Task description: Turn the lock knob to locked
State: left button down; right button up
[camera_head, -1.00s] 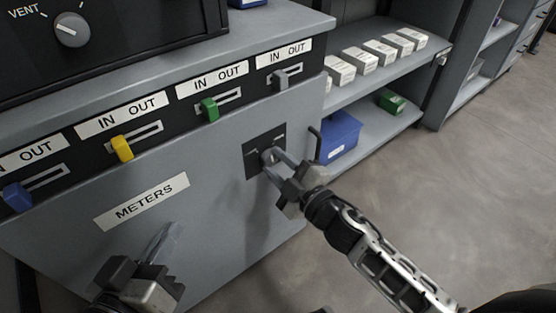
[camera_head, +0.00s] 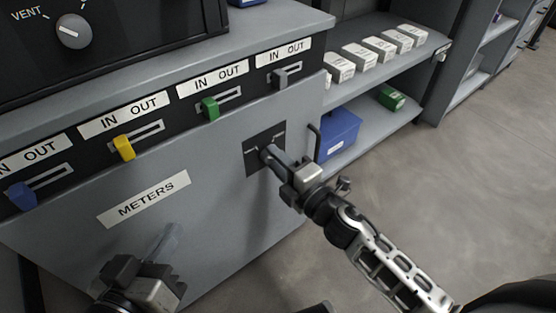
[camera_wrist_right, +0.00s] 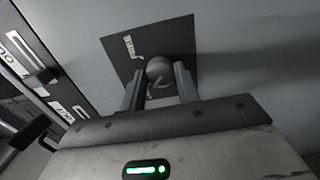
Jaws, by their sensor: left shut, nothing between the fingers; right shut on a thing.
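The lock knob (camera_wrist_right: 158,68) is a round grey knob on a dark square plate (camera_head: 252,166) on the grey cabinet front. In the head view my right gripper (camera_head: 268,153) reaches it from the lower right and covers most of it. In the right wrist view the two fingers (camera_wrist_right: 160,88) stand on either side of the knob, shut on it. My left gripper (camera_head: 168,240) is shut and empty, low in front of the cabinet, below the METERS label (camera_head: 144,199).
Blue, yellow (camera_head: 124,147), green (camera_head: 210,107) and grey (camera_head: 280,78) sliders with IN/OUT labels run above the plate. A dark door handle (camera_head: 316,142) stands just right of the knob. Shelves at the right hold white boxes (camera_head: 362,56) and a blue bin (camera_head: 340,132).

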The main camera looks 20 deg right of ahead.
jog(key=shift+w+r, duration=0.1)
dwell(0.3)
jog(key=o, duration=1)
jog(key=v, duration=1.6)
jog(key=shift+a+p, duration=0.1)
jog(key=shift+p, duration=0.2)
